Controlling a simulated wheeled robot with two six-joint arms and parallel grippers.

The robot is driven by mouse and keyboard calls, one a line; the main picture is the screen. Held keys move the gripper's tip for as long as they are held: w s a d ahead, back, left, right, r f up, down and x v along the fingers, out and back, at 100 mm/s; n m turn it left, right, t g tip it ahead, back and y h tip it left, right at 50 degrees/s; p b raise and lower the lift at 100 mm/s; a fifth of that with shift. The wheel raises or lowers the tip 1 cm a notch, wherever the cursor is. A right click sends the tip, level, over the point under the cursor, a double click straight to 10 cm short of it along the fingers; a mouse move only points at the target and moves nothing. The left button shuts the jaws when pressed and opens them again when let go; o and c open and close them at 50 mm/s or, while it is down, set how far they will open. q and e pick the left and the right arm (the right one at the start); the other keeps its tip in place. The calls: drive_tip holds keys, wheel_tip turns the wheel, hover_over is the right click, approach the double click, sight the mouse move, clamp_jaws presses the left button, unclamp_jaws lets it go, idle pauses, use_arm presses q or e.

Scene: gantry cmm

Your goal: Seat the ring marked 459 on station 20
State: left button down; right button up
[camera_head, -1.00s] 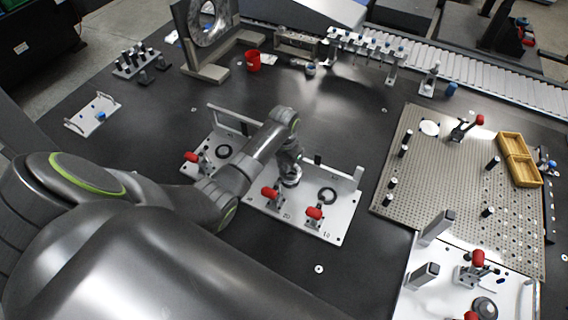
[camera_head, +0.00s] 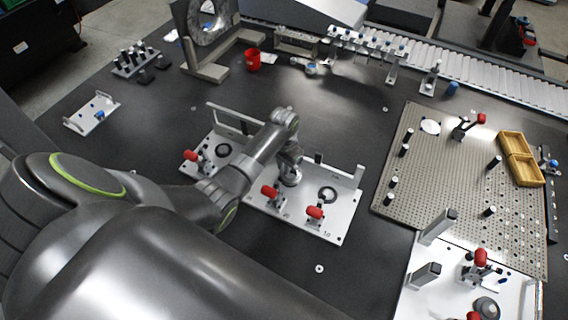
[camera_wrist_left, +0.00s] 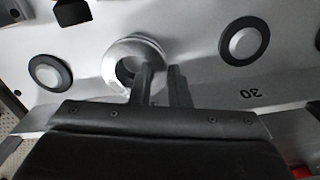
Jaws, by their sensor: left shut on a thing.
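My left gripper (camera_head: 290,168) reaches down over the middle station of the white fixture plate (camera_head: 338,229). It is shut on a pale metal ring (camera_wrist_left: 155,47), with one finger through the ring's hole and the other outside its wall. The ring also shows below the gripper in the head view (camera_head: 290,181). Its marking cannot be read. The middle station's seat is hidden under the ring, and I cannot tell whether the ring touches it. A dark ring-shaped seat (camera_wrist_left: 244,41) lies near the printed 30, and another (camera_wrist_left: 50,72) on the opposite side. My right gripper is not in view.
A perforated board (camera_head: 455,190) with pegs lies to the right. A red cup (camera_head: 253,60) stands behind.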

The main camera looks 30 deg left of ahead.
use_arm(q)
drive_tip(key=shift+p, duration=0.65)
idle(1.1)
drive_tip(key=shift+f+b, duration=0.35)
drive_tip(key=shift+f, duration=0.3)
idle(0.4)
drive_tip(key=c, duration=1.3)
unclamp_jaws()
wheel_tip(320, 180, up, 18)
drive_tip(key=shift+f+p, duration=0.25)
drive_tip(key=shift+p, duration=0.05)
